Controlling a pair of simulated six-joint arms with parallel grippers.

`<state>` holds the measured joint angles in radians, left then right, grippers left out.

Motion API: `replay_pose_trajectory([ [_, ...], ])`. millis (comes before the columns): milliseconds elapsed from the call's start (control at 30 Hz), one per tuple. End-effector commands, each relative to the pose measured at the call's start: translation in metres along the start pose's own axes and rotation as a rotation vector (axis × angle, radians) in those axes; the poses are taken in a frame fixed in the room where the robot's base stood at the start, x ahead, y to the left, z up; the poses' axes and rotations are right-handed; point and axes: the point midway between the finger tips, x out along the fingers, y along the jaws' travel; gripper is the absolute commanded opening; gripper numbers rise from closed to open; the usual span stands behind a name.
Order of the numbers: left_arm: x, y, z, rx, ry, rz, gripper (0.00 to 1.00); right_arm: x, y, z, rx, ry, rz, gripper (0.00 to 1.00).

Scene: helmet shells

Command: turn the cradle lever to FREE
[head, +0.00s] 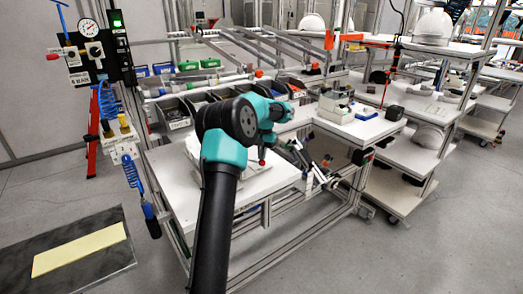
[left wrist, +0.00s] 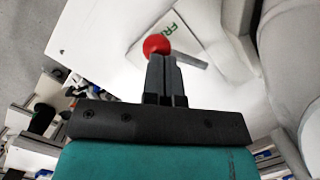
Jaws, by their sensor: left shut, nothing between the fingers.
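The lever's red ball knob (left wrist: 156,43) is at the tips of my left gripper (left wrist: 163,62) in the left wrist view. The gripper's dark fingers are shut together with nothing between them; whether they touch the knob I cannot tell. A grey bar (left wrist: 190,56) lies beside the fingertips on a white surface. A label (left wrist: 173,30) with green letters starting "FR" shows just past the knob, the rest of it cut off. In the head view the red knob (head: 262,163) shows below my left wrist, and my arm hides much of the cradle. My right gripper is not in view.
A smooth white rounded shell (left wrist: 290,60) stands close on the right in the left wrist view. In the head view, parts bins (head: 173,112) line the bench's back edge. White bench top (head: 182,192) lies bare left of my arm. A shelf cart (head: 400,185) stands at right.

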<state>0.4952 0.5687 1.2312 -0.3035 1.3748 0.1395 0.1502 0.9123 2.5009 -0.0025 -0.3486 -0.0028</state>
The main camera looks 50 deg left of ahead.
Motion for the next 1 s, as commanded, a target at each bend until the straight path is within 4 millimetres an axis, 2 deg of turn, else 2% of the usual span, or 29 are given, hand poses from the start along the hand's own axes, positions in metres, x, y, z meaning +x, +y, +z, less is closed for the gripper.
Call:
replay_pose_trajectory([
  [1000, 0.0013, 0.0092, -0.0001, 0.061, -0.003, -0.011, 0.0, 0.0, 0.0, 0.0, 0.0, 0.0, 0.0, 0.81],
])
